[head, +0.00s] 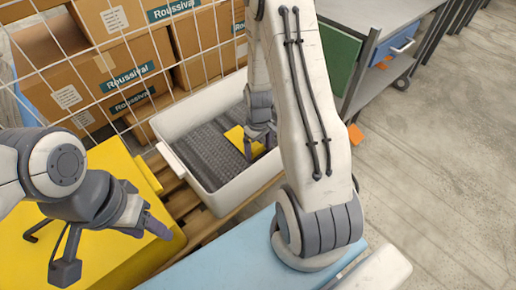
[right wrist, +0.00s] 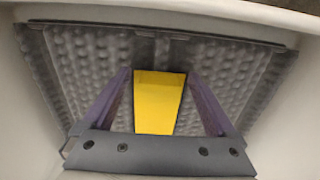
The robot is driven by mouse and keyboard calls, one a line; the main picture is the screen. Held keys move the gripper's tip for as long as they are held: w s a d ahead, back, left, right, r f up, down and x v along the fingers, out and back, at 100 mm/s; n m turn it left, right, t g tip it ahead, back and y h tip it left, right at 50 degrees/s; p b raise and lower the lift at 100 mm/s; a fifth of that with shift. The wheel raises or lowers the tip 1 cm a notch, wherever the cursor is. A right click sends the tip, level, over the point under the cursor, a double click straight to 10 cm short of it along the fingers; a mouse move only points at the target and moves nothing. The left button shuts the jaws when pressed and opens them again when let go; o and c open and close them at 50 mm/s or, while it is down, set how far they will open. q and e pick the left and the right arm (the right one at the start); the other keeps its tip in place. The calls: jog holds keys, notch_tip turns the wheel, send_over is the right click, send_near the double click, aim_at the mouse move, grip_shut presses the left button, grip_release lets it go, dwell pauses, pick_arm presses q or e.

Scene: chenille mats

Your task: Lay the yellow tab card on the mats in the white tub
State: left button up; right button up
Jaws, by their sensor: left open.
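The white tub (head: 161,153) stands in the middle of the head view, with dark grey bumpy mats (head: 206,158) in its bottom. The yellow tab card (head: 236,138) is inside the tub over the mats. In the right wrist view the card (right wrist: 158,103) appears between the two purple fingers of my right gripper (right wrist: 159,72), close to both tips. I cannot tell whether the fingers touch its edges, or whether it rests fully on the mats. My left gripper (head: 150,225) is open and empty over the yellow surface, outside the tub.
A wire grid with cardboard boxes (head: 125,68) stands behind the tub. A yellow box (head: 110,255) is at lower left, a light blue surface (head: 215,262) in front. A grey bench with a blue drawer (head: 401,45) is at upper right.

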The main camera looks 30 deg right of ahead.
jog(key=shift+r, duration=0.1)
notch_tip(320, 180, up, 12)
jog(key=p, duration=0.8)
jog(key=a+r+n, duration=0.1)
jog(key=a+r, duration=0.3)
jog(key=a, duration=0.2)
jog(key=s+a+r+n, duration=0.2)
jog(key=s+a+r, duration=0.1)
jog(key=a+r, duration=0.55)
jog(key=s+a+r+n, duration=0.1)
jog(key=s+a+r, duration=0.1)
jog(key=s+a, duration=0.3)
jog(key=s+a+r+n+y, duration=0.1)
jog(key=s+a+r, duration=0.2)
jog(key=s, duration=0.7)
jog(key=shift+a+r+n, duration=0.25)
jog(key=shift+a+n, duration=0.05)
jog(key=shift+a, duration=0.75)
